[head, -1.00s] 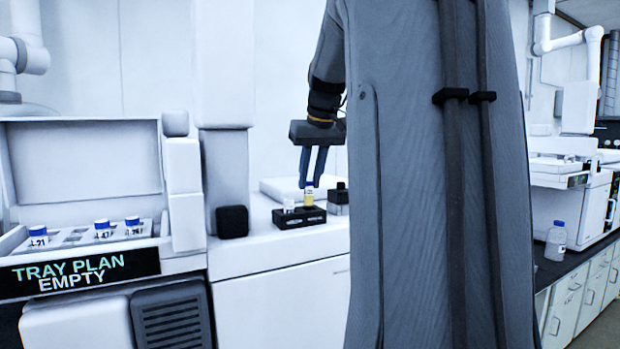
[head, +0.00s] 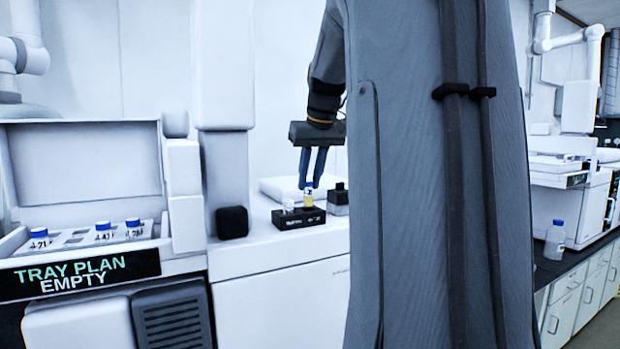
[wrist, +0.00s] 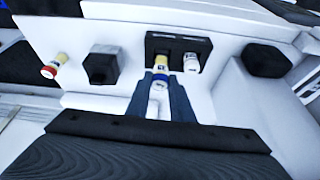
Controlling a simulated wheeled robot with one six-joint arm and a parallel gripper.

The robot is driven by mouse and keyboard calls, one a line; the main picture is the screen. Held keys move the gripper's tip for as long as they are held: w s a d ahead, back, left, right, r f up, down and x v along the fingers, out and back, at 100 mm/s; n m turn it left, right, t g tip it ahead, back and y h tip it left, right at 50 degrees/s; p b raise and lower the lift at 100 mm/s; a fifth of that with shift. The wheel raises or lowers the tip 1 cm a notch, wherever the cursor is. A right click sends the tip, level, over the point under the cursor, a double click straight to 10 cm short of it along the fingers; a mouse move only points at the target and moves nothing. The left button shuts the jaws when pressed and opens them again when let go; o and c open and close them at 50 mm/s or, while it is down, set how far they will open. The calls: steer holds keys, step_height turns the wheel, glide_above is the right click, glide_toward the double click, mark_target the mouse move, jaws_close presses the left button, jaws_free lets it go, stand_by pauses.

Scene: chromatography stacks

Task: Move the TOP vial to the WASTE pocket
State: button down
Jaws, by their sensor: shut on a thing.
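My gripper (head: 311,186) is shut on the blue cap of a vial with yellow contents (head: 308,199). The vial is upright at the black two-pocket holder (head: 300,222); I cannot tell whether its base rests in the pocket. The wrist view shows the blue cap (wrist: 160,77) between my fingertips (wrist: 160,86), beside the holder (wrist: 152,44). A white-capped vial (head: 289,206) stands in the other pocket and also shows in the wrist view (wrist: 191,62). The holder's lettering is too small to read, so I cannot tell which pocket is WASTE.
At left, a tray (head: 75,240) holds several blue-capped vials above a "TRAY PLAN EMPTY" display (head: 82,273).

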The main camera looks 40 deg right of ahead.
mark_target(310, 189)
steer(key=shift+f, duration=0.2)
steer(key=shift+f+b, duration=0.7)
steer(key=shift+f, duration=0.3)
steer(key=shift+f, duration=0.3)
steer(key=shift+f+b, duration=0.3)
steer(key=shift+f, duration=0.15)
steer(key=c, duration=1.5)
jaws_free()
steer(key=shift+o, duration=0.6)
steer(key=o, duration=0.3)
